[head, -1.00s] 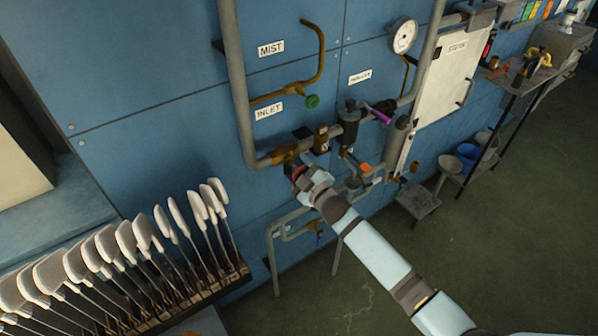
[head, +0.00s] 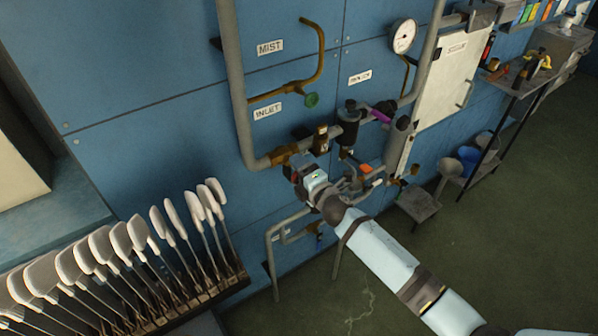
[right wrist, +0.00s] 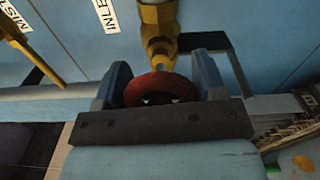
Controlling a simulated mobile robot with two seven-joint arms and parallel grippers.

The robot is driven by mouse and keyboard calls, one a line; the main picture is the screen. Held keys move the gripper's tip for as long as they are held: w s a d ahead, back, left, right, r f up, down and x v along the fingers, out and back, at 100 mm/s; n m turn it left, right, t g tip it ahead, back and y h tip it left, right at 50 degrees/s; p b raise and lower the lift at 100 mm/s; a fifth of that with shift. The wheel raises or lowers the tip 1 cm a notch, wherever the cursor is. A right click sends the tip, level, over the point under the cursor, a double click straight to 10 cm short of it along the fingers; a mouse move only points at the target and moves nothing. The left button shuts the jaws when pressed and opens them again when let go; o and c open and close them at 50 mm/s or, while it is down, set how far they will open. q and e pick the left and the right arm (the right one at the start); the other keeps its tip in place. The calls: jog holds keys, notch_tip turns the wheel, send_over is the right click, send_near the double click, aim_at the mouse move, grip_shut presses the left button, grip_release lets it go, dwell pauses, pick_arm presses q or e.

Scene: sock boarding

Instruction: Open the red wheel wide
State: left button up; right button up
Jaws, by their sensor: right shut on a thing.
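The red wheel (right wrist: 162,88) sits on the end of a brass valve (right wrist: 160,40) in the right wrist view. My right gripper (right wrist: 162,85) has one finger on each side of the wheel and is shut on it. In the head view my right gripper (head: 298,168) is at the brass valve (head: 284,154) on the lower pipe, below the INLET label (head: 267,111). There the gripper hides most of the wheel. My left gripper is not in view.
Grey pipes, a purple-handled valve (head: 379,116) and an orange-handled part (head: 366,167) crowd the right side. A rack of white paddle-shaped boards (head: 122,240) stands at lower left. Open floor lies at right.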

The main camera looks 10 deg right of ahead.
jog(key=shift+n, duration=0.6)
jog(key=o, duration=0.9)
jog(key=b+v, duration=0.1)
jog(key=v, duration=1.3)
jog(key=shift+w+b, duration=0.1)
jog(key=shift+b, duration=0.2)
